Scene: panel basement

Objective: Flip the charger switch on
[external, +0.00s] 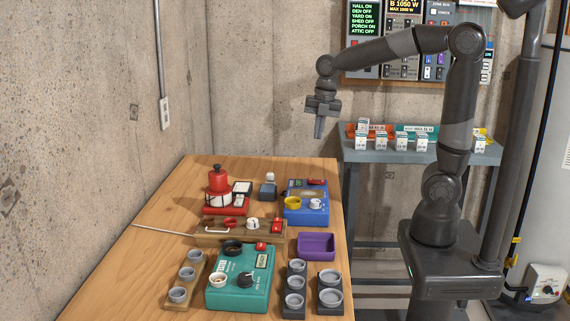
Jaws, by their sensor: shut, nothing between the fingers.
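My gripper (319,128) is shut and empty, pointing down in the air above the back right of the wooden table, touching nothing. No label that I can read says charger, so I cannot tell which switch is the charger's. A wall panel (407,74) at the back has displays and rows of small switches, partly hidden behind my arm. Its green text (364,19) reads hall on, den off, yard on, shed off, porch on, attic off. On the table are a teal box (215,296) with a black dial and a blue box (318,217) with a small display.
The wooden table (130,260) also holds a red device (218,182), a purple tray (316,244) and several grey cups. A grey bench (385,154) with labelled blocks stands below the panel. A white box with knobs (546,280) is at the lower right. The table's left side is mostly bare.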

